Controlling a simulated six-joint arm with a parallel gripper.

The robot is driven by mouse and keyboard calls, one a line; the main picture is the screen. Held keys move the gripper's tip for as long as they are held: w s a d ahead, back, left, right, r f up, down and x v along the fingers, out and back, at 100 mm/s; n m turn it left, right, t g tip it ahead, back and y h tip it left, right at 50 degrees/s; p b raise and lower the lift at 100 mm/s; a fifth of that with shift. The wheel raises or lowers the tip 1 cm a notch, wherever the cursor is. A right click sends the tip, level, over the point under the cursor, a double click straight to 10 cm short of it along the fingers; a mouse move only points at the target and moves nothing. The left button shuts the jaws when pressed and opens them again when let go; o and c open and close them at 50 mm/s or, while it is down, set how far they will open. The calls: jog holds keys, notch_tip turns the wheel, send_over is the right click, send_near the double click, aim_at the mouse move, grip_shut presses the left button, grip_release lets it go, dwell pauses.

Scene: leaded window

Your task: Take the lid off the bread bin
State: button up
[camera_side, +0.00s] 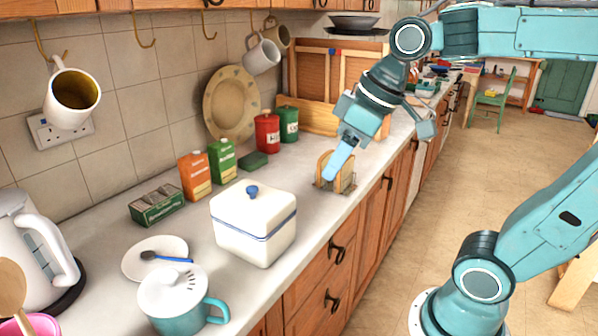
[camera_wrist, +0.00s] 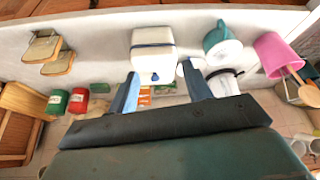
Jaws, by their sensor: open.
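The bread bin (camera_side: 250,239) is a white box with a blue line around it, standing on the counter. Its white lid (camera_side: 254,205) is on it and has a small blue knob (camera_side: 252,191) on top. In the wrist view the bin (camera_wrist: 152,48) is at the upper middle, with its knob (camera_wrist: 155,77) toward the gripper. My gripper (camera_side: 336,170) is up and to the right of the bin in the side view, apart from it. Its two blue fingers (camera_wrist: 160,88) are spread with nothing held between them.
A teal lidded mug (camera_side: 182,302), a saucer (camera_side: 155,257) with a spoon and a green box (camera_side: 157,204) stand left of the bin. Orange (camera_side: 195,177) and green (camera_side: 222,160) cartons stand behind. A toast rack (camera_side: 335,174) is below my gripper. Mugs hang from wall hooks.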

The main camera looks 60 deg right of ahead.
jog(key=w+d+r+n+y, duration=0.1)
jog(key=w+n, duration=0.1)
jog(key=w, duration=0.5)
jog(key=w+d+n+g, duration=0.1)
jog(key=w+d+n, duration=0.1)
jog(key=w, duration=0.6)
jog(key=shift+d+r+n+y, duration=0.25)
jog(key=shift+r+n+y, duration=0.1)
jog(key=shift+n+y, duration=0.05)
send_over(252, 187)
jog(key=s+d, duration=0.1)
jog(key=s, duration=0.1)
jog(key=shift+s+f, duration=0.1)
jog(key=shift+f, duration=3.9)
jog(key=shift+f, duration=0.1)
jog(key=shift+x, duration=2.5)
jog(key=shift+d, duration=0.2)
grip_shut()
